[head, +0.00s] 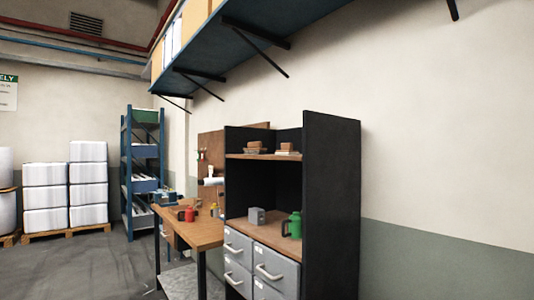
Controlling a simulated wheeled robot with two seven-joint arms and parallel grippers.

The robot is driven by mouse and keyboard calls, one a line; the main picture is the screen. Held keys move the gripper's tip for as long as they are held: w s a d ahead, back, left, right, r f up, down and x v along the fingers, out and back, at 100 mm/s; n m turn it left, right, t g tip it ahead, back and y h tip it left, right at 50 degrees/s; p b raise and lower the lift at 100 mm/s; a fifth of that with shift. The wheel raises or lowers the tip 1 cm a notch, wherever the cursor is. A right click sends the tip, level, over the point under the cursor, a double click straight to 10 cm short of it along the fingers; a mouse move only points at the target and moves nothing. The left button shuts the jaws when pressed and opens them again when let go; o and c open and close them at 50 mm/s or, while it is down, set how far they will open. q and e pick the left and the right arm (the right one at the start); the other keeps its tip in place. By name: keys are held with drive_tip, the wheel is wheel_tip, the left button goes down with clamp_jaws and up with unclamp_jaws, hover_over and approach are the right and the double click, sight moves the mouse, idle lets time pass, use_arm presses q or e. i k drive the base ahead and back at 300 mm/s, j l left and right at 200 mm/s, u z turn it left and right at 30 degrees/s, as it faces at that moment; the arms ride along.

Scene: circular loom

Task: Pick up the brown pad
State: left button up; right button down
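I cannot pick out a brown pad for certain. Small brown items (286,147) sit on the upper shelf of the black cabinet (331,205), above a pale flat thing. Another brown item (256,146) lies to their left, on or in a tan basket-like thing. They are too small to tell whether either is the pad. Neither of my grippers is in view.
A green container (294,226) and a grey block (256,216) stand on the cabinet's middle level, above grey drawers (271,266). A wooden workbench (198,231) with a red mug-like thing (189,214) is left. Open floor (88,268) lies further left, before stacked white packages (88,170).

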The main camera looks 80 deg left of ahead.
sight(286, 149)
drive_tip(key=u, duration=2.5)
